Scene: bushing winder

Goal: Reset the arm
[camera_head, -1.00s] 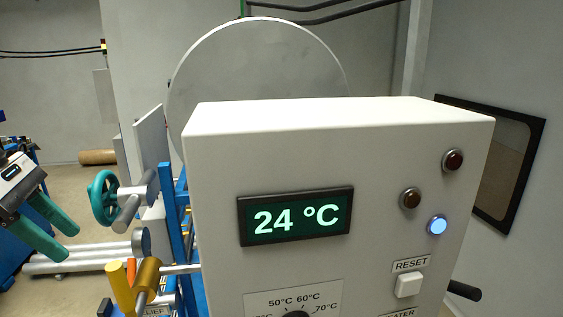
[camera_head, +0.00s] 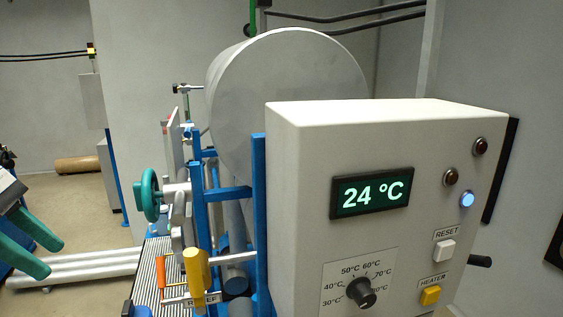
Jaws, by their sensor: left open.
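My left gripper (camera_head: 30,246) shows at the left edge, with two teal fingers spread apart and nothing between them. It hangs in the air, well to the left of the machine and its control box. My right gripper is not in view. The grey control box (camera_head: 292,190) stands at the right, with a display (camera_head: 372,193) reading 24 °C. A white RESET button (camera_head: 443,250), a yellow HEATER button (camera_head: 430,295) and a black temperature dial (camera_head: 360,291) are on its front. A blue lamp (camera_head: 467,200) is lit; two dark red-brown lamps sit above it.
A blue frame (camera_head: 259,220) carries a large grey drum (camera_head: 290,85) behind the box. A teal handwheel (camera_head: 147,196) and a yellow RELIEF handle (camera_head: 196,270) stick out left of the box. Pale rolls (camera_head: 85,267) lie on the floor. Open floor shows at the far left.

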